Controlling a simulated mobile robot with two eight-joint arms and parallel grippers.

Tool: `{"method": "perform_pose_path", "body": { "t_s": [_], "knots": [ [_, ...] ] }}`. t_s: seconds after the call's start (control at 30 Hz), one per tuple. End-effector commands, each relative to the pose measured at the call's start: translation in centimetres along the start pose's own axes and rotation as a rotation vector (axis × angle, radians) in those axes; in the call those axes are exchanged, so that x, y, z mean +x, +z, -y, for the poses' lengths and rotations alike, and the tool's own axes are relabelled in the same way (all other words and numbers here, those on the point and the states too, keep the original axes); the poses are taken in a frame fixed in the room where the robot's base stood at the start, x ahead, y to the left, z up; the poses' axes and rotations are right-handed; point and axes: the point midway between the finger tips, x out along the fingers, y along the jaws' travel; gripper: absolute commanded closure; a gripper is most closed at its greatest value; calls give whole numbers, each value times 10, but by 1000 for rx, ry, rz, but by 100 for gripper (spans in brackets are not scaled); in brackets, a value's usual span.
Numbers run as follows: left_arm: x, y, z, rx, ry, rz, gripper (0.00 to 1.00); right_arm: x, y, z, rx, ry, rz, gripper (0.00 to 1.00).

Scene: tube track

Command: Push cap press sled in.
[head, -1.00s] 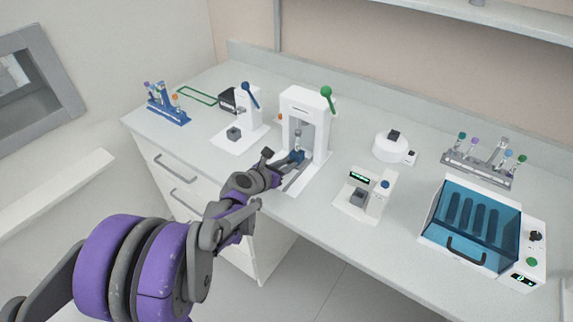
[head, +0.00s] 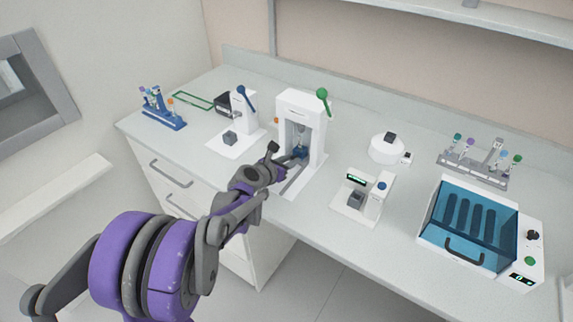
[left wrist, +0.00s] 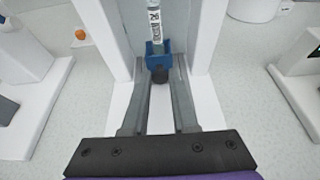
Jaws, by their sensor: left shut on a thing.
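The white cap press (head: 320,128) with a green-knobbed lever (head: 323,94) stands on the bench in the head view. Its blue sled (head: 300,153) sits at the foot of the press opening, between the side walls. In the left wrist view the blue sled (left wrist: 154,57) carries an upright labelled tube (left wrist: 154,20) and has a dark round knob (left wrist: 160,74) on its near side. My left gripper (left wrist: 160,68) reaches in from the front with its fingers on either side of the knob, shut on the sled. The tube's top is cut off there. My right gripper is not in view.
A white device with a blue lever (head: 240,98) stands left of the press. A small white device (head: 363,196) and a round white one (head: 385,150) stand to its right. A blue-lidded box (head: 467,230) is farther right. Tube racks stand at both sides (head: 163,110) (head: 472,162).

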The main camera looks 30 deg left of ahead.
Motion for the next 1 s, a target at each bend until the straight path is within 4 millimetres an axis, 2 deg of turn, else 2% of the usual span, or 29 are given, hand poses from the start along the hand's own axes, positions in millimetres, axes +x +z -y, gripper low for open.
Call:
{"method": "perform_pose_path", "body": {
  "t_s": [0.17,0.2,0.33,0.37,0.73,0.87,1.0],
  "knots": [
    [1,3,-1,-3,3,4,100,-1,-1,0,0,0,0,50],
    [1,3,-1,-4,3,4,70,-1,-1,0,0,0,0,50],
    [0,2,-1,-3,2,4,47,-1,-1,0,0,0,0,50],
    [0,2,-1,-3,2,4,44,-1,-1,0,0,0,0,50],
    [-6,2,-1,-3,3,3,44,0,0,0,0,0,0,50],
    [-25,2,-1,-2,3,2,44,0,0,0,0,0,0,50],
    [-54,2,-1,-3,4,3,44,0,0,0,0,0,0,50]
  ]
}}
